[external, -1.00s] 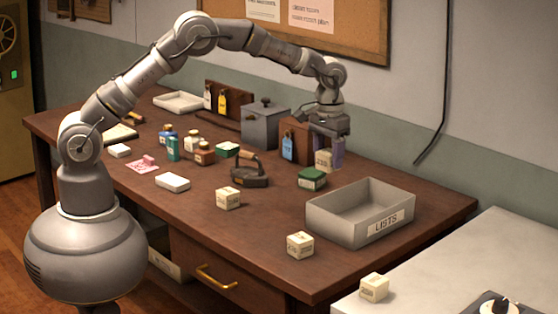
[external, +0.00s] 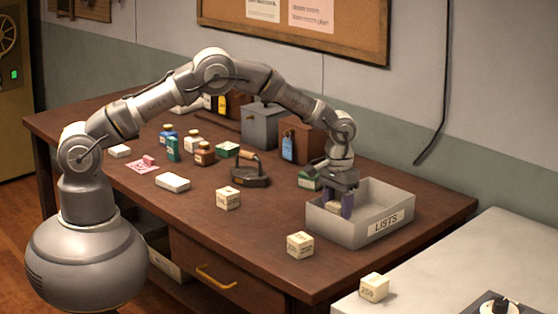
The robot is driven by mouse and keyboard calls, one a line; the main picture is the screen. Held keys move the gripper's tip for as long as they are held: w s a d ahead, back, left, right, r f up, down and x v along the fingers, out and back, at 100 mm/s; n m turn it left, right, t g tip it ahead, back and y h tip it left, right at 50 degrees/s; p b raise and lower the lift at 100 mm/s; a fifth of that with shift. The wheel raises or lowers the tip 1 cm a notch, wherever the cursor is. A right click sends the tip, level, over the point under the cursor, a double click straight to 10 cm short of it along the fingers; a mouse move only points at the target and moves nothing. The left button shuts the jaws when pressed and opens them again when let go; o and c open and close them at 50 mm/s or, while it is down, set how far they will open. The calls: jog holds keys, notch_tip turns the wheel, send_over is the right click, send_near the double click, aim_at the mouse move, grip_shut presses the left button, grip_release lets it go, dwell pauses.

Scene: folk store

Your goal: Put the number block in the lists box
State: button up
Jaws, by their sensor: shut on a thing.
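The grey open box labelled LISTS (external: 376,229) stands at the right end of the brown table. My gripper (external: 341,208) points down at the left part of this box, its purple fingertips at or below the rim level. It is shut on the cream number block, which is mostly hidden by the fingers and the box's front wall. I cannot tell whether the block touches the box floor. Other cream blocks stand apart: one on the table (external: 228,198), one at the table's front edge (external: 300,245), and one on the pale counter (external: 374,287).
A dark iron (external: 250,177) and several small bottles (external: 204,153) stand further left. A grey canister (external: 264,129) and a brown tag stand (external: 303,138) are behind. The box's right half looks empty.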

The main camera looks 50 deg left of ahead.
aim_at(338, 203)
notch_tip(338, 203, down, 2)
jog(key=shift+f, duration=0.1)
jog(key=o, duration=0.8)
jog(key=shift+c, duration=0.2)
notch_tip(338, 203, up, 12)
jog(key=p, duration=0.3)
